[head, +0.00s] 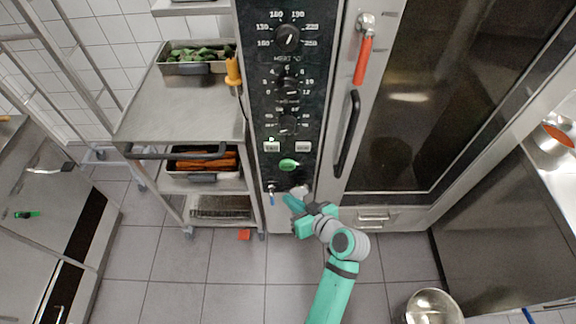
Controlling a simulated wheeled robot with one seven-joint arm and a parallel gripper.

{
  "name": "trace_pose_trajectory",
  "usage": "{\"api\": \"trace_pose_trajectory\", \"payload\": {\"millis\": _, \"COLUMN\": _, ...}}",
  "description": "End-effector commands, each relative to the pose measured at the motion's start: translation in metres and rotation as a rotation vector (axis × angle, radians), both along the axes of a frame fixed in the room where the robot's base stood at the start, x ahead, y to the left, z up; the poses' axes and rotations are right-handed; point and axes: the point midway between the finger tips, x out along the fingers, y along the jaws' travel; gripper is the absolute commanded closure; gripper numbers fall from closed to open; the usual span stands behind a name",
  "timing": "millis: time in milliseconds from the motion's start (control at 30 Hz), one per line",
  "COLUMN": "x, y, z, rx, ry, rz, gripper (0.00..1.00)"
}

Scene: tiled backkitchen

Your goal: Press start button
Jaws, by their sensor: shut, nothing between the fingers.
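A black control panel (262,103) with three dials stands upright beside the oven door. My gripper (287,200) is shut and empty, low in front of the panel's bottom part. It is below the green oval in the picture; whether it touches the panel is unclear.
The oven door (410,100) has a black handle (347,134) and a red-handled latch (362,60) right of the panel. A steel cart (180,110) with food trays stands at left. A metal pot (433,306) is at lower right.

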Motion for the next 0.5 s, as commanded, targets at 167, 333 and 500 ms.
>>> {"api": "trace_pose_trajectory", "payload": {"millis": 167, "x": 0.000, "y": 0.000, "z": 0.000, "rx": 0.000, "ry": 0.000, "rz": 0.000, "gripper": 1.00}}
{"api": "trace_pose_trajectory", "payload": {"millis": 333, "x": 0.001, "y": 0.000, "z": 0.000, "rx": 0.000, "ry": 0.000, "rz": 0.000, "gripper": 1.00}}
{"api": "trace_pose_trajectory", "payload": {"millis": 500, "x": 0.011, "y": 0.000, "z": 0.000, "rx": 0.001, "ry": -0.001, "rz": 0.000, "gripper": 1.00}}
